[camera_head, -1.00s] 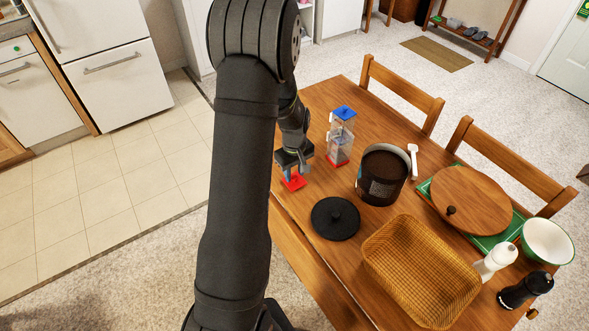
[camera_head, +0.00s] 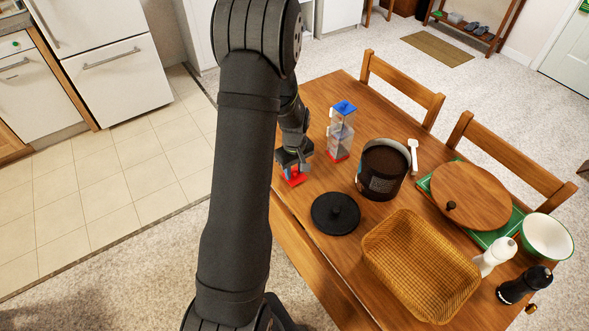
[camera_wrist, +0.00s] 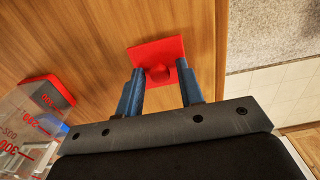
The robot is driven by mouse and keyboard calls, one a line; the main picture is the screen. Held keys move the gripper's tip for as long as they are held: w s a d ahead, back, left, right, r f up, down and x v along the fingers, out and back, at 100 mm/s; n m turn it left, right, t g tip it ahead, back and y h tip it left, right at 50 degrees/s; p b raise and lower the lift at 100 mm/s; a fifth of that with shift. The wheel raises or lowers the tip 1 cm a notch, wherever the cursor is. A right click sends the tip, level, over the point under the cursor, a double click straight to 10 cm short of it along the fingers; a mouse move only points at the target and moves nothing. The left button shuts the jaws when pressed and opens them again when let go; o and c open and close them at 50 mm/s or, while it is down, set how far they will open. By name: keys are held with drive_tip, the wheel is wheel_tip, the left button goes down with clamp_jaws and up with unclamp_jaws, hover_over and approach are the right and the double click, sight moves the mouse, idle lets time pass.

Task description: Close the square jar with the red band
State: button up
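A red square lid (camera_head: 293,179) with a round knob lies on the table near its left edge. It also shows in the wrist view (camera_wrist: 172,50). My gripper (camera_head: 294,170) is just above the lid. In the wrist view my gripper (camera_wrist: 160,86) is open, with one finger on each side of the knob and a gap to it. The clear square jar with the red band (camera_head: 337,155) stands right of my gripper, its band near the base. It shows at the lower left of the wrist view (camera_wrist: 30,125). Its mouth is hard to make out.
A clear container with a blue lid (camera_head: 344,108) overlaps the jar in view. A dark canister (camera_head: 381,171), a black round lid (camera_head: 335,213), a wicker basket (camera_head: 425,265), a wooden round lid (camera_head: 470,195) and a white scoop (camera_head: 412,155) stand to the right.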

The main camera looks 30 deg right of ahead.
clamp_jaws()
drive_tip(key=w+a+r+m, duration=0.2)
drive_tip(key=w+a+r, duration=0.7)
drive_tip(key=a, duration=0.4)
drive_tip(key=w+a+r+m, duration=0.1)
drive_tip(key=w+a+r, duration=0.6)
drive_tip(key=w+a, duration=0.6)
drive_tip(key=s+d+r, duration=0.1)
drive_tip(key=s+d, duration=0.2)
drive_tip(key=d, duration=0.8)
drive_tip(key=s+d+r, duration=0.1)
drive_tip(key=s+d, duration=0.2)
drive_tip(key=d, duration=0.8)
drive_tip(key=s+d+n, duration=0.1)
drive_tip(key=s+d, duration=0.7)
drive_tip(key=d, duration=0.3)
drive_tip(key=s+d+n, duration=0.1)
drive_tip(key=s+d, duration=0.7)
drive_tip(key=d, duration=0.3)
drive_tip(key=shift+w+d+f, duration=0.1)
drive_tip(key=shift+w+f, duration=0.05)
drive_tip(key=shift+f, duration=2.65)
